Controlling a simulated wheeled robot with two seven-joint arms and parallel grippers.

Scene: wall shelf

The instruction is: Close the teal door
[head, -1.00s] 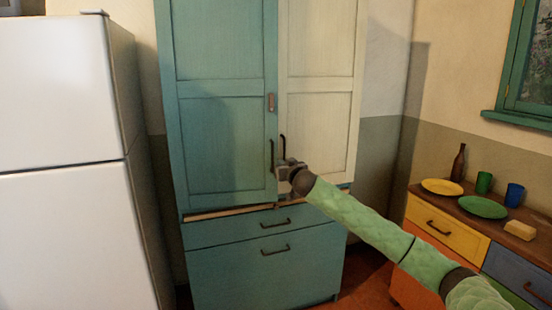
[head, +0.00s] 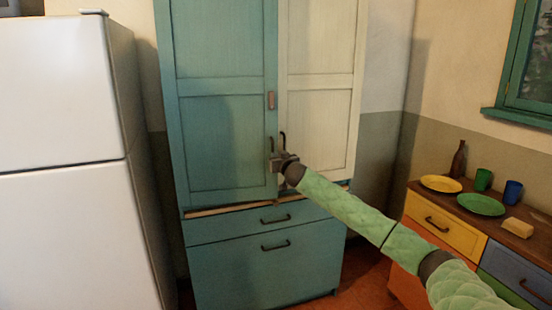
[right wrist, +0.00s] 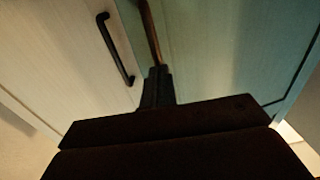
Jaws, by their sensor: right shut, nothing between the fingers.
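The teal door (head: 222,140) is the left door of a tall cabinet. It stands slightly ajar, with a pale wooden strip showing below its bottom edge. The door also shows at the right of the right wrist view (right wrist: 225,50). The gripper is shut and empty at the door's lower right edge, by the handle. In the right wrist view the fingertips (right wrist: 158,72) are at the line between the two doors; contact is unclear. My left gripper is out of view.
The cream door (head: 320,100) stands right of the teal one, with its own dark handle (right wrist: 115,50). Teal drawers (head: 262,265) are below. A white fridge (head: 65,160) stands left. A low cabinet (head: 440,228) with plates and cups is at right.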

